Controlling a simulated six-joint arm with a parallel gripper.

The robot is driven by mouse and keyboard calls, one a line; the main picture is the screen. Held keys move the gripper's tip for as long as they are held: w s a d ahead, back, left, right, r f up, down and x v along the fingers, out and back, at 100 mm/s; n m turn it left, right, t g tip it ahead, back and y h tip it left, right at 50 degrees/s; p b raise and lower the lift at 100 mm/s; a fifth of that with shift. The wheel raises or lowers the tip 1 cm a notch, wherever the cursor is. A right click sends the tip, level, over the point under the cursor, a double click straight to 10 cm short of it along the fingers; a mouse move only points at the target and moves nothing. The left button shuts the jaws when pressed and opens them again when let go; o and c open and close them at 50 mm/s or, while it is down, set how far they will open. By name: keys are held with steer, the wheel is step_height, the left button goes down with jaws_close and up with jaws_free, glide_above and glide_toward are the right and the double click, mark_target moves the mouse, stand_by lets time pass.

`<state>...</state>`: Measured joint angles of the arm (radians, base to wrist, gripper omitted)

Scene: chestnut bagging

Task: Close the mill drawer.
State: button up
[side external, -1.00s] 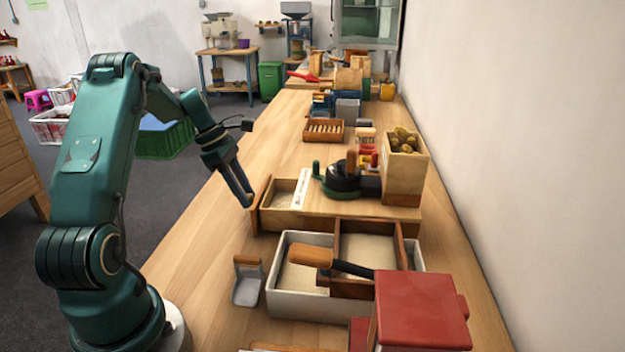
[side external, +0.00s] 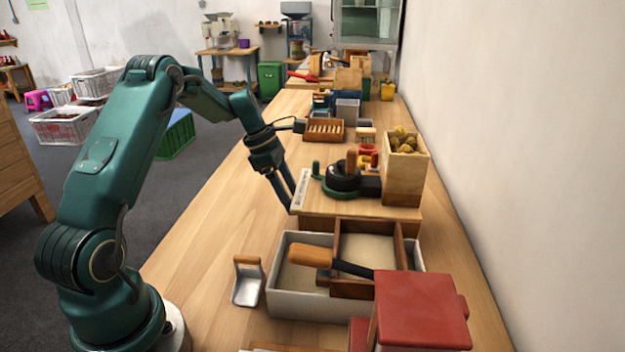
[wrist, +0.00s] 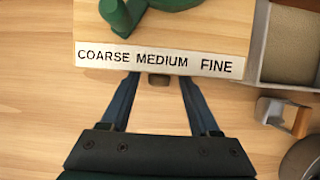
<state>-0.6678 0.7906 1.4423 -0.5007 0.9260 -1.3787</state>
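The mill (side external: 365,208) has a wooden base, a black and green top and a label strip (wrist: 160,61) reading COARSE MEDIUM FINE. Its drawer does not stick out on the label side. A small brown knob (wrist: 158,79), apparently the drawer's, shows just past the strip in the wrist view; the drawer front is hidden. My gripper (side external: 291,208) is at the label side of the mill. In the wrist view my gripper (wrist: 160,78) has its fingers apart, one on each side of the knob, with nothing held. Contact with the drawer cannot be told.
A white bin (side external: 298,305) with a wooden divider and a wooden-handled tool stands in front of the mill. A small metal scoop (side external: 248,287) lies left of it. A box of chestnuts (side external: 403,178) is at the mill's right. The table's left side is clear.

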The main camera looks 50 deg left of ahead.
steer(key=v, duration=0.5)
steer(key=shift+r, duration=0.1)
stand_by(0.4)
steer(key=d+r+m, duration=0.1)
steer(key=d+r, duration=0.1)
steer(key=d+r+m, duration=0.1)
steer(key=d+r, duration=0.1)
steer(key=r, duration=0.1)
steer(key=w+d+r, duration=0.1)
steer(key=d+r, duration=0.1)
steer(key=shift+d+r+m+t+y, duration=0.15)
steer(key=shift+d+m+t+y, duration=0.15)
steer(key=shift+d+m+t, duration=0.1)
steer(key=s+d+r+m+t+y, duration=0.1)
steer(key=s+d+r+m, duration=0.5)
steer(key=s+d+m, duration=0.55)
steer(key=s+f+m+y, duration=0.1)
steer(key=s+f+m, duration=0.5)
steer(key=m, duration=0.6)
steer(key=shift+s+d+m+t+y, duration=0.25)
steer(key=shift+s+m+t+y, duration=0.1)
steer(key=shift+s, duration=0.8)
